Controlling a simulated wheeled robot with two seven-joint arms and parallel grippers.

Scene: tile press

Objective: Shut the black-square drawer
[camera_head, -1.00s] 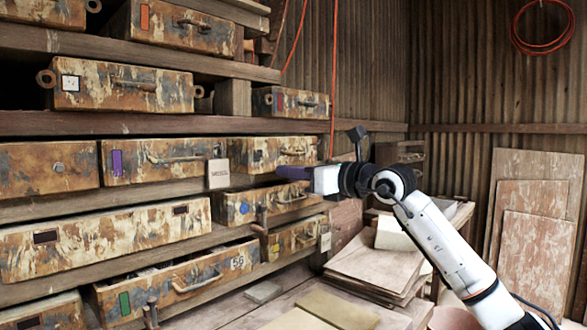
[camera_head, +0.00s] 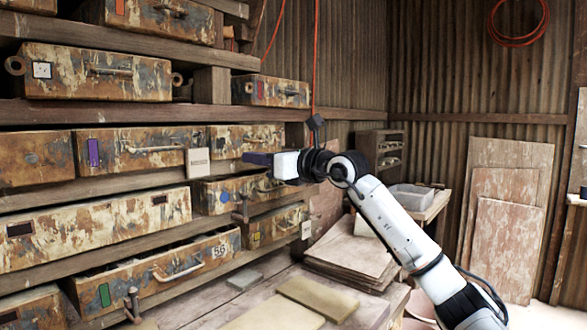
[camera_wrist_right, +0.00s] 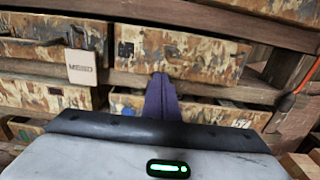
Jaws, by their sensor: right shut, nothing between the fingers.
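The black-square drawer (camera_head: 243,137) is a rusty, cream-flaked box in the middle row, right of the purple-marked drawer. Its dark square and handle show in the right wrist view, where its front (camera_wrist_right: 180,58) spans the upper middle. It looks nearly level with its neighbours; any small gap cannot be judged. My right gripper (camera_head: 260,159) has its purple fingers closed and empty. They point at the drawer's lower front edge, and in the wrist view the fingertips (camera_wrist_right: 160,80) overlap that edge. Whether they touch it is unclear. My left gripper is out of view.
The blue-dot drawer (camera_head: 222,196) sticks out just below my right gripper. The green-marked drawer (camera_head: 160,276) is pulled out lower down. Boards (camera_head: 350,260) lie on the bench to the right.

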